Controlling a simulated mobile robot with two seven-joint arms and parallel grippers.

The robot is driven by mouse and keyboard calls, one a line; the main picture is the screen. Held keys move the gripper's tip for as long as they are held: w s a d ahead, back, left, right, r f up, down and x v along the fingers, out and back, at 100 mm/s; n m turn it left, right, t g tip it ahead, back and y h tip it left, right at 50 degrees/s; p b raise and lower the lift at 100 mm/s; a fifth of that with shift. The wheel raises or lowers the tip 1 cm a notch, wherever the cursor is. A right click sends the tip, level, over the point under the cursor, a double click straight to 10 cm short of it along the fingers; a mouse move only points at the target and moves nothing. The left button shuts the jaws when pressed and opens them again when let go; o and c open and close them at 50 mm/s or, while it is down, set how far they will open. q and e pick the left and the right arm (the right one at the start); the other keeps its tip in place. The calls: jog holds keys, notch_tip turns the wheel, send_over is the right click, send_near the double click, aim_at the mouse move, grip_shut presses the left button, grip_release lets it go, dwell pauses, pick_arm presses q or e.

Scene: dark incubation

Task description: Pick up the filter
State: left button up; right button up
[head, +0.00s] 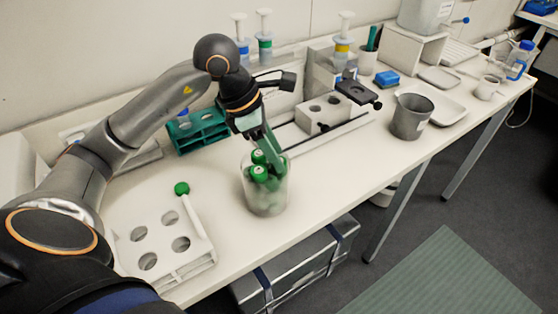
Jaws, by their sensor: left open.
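My left gripper (267,152) reaches down from above into the mouth of a clear glass beaker (265,203) near the table's front edge. Its long greenish fingers are open. Inside the beaker are several small green-topped pieces, one green top (258,156) beside the fingers and another (259,173) just below. I cannot tell which of these, if any, is the filter, nor whether a finger touches one. The fingertips are partly hidden among the pieces. My right gripper is out of view.
A green rack (198,137) stands behind the beaker. A grey holder block (322,113) and a grey cup (411,117) stand to the right. The front edge beyond the beaker is clear.

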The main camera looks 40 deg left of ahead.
pick_arm(q)
jog(key=shift+w+d+f, duration=0.15)
jog(key=shift+f, duration=0.25)
grip_shut()
